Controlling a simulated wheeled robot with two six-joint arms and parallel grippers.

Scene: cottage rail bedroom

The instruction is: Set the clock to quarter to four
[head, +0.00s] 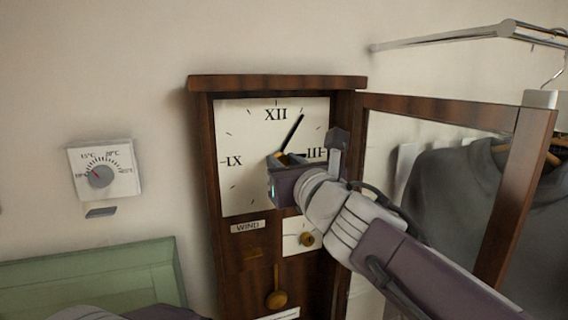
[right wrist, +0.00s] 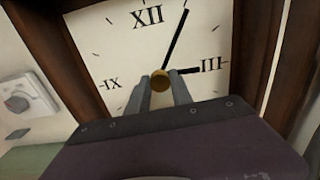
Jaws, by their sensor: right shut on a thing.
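The clock (head: 240,130) has a white face with XII, III and IX, set in a dark wooden case. Its long black hand (head: 293,132) points up and right, near the one o'clock mark. In the right wrist view the short black hand (right wrist: 187,71) points right, close to III. A brass knob (right wrist: 160,79) sits at the centre of the face. My right gripper (head: 281,160) is shut on this knob, one finger on each side, and hides the lower right of the face in the head view. My left gripper is not in view; only arm parts show at the bottom left.
The clock's framed door (head: 518,185) stands swung open to the right, beside my right forearm. Below the face are a WIND label (head: 248,226), a second brass knob (head: 306,239) and a pendulum (head: 276,300). A wall dial (head: 122,160) hangs left; grey clothing (head: 450,195) hangs right.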

